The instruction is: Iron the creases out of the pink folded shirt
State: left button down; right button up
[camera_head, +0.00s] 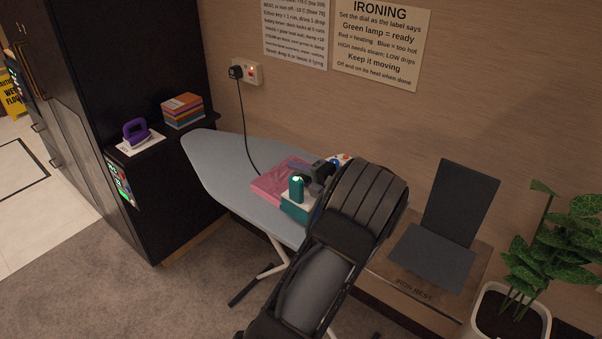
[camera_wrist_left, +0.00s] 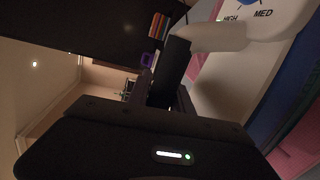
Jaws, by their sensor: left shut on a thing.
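The pink folded shirt (camera_head: 276,182) lies on the grey-blue ironing board (camera_head: 226,166); its right part is hidden. An iron (camera_head: 296,206), teal and white with a lit green lamp, is at the shirt's right side, partly hidden by my arm. I cannot tell whether its sole touches the shirt. My left gripper (camera_head: 316,173) is shut on the iron's handle. In the left wrist view, the iron's white handle (camera_wrist_left: 219,38) meets the jaws, beside a dial marked HIGH and MED. Pink cloth (camera_wrist_left: 298,148) shows at that view's right edge. My right gripper is not in view.
A black rest (camera_head: 433,255) with an upright back plate stands on a wooden stand marked IRON REST, at right. A potted plant (camera_head: 545,235) is beyond it. A cord (camera_head: 243,125) runs from the wall socket behind the board. A purple iron-shaped object (camera_head: 137,131) and books (camera_head: 183,110) are on the left cabinet.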

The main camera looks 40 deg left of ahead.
pick_arm(q)
jog(key=shift+s+a, duration=0.1)
jog(key=shift+a, duration=0.35)
jog(key=shift+a, duration=0.15)
jog(key=shift+s+a+p, duration=0.1)
jog(key=shift+a+p, duration=0.25)
jog(key=shift+a, duration=0.8)
jog(key=shift+a+r, duration=0.1)
jog(key=shift+a, duration=0.05)
jog(key=shift+a, duration=1.1)
jog(key=shift+a, duration=0.15)
jog(key=shift+s+a+p, duration=0.1)
jog(key=shift+a+p, duration=0.2)
jog(key=shift+a, duration=0.8)
jog(key=shift+a, duration=0.15)
